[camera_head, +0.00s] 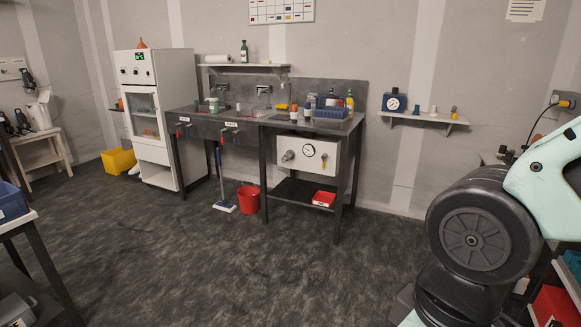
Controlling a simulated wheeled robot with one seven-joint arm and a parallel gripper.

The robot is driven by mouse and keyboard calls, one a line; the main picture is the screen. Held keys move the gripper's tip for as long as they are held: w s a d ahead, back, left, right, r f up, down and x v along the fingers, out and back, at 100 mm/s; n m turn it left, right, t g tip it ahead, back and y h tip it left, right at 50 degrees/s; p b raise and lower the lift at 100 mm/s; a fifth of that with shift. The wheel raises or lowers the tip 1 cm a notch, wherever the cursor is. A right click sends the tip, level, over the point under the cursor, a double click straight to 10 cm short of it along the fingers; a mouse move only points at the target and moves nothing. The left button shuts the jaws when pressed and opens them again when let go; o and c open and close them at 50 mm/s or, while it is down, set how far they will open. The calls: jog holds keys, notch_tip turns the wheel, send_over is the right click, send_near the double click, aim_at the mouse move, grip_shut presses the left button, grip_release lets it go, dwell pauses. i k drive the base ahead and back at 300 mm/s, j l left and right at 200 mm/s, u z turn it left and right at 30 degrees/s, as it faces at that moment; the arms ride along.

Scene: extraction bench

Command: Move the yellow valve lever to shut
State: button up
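A small yellow lever (323,168) shows on the front of a white box (338,153) under the right part of the bench. It looks roughly upright, with its long part hanging down. It is too small to read its markings or tell which setting it is at. A round dial gauge (309,150) and a grey knob (288,156) sit to its left on the same box. My gripper is not in view. Only thick links of my arm show at the right edge, far from the lever.
The bench (310,126) carries bottles and a blue rack (331,116). A red tray (323,199) lies on its lower shelf. A red bucket (248,200) and a mop (224,206) stand left of the box. The dark floor (250,265) before the bench is clear.

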aim_at(324, 156)
jog(key=i, duration=0.9)
jog(key=i+u, duration=0.1)
jog(key=i, duration=0.8)
jog(key=i+l, duration=0.15)
jog(key=i, duration=0.7)
jog(key=u, duration=0.05)
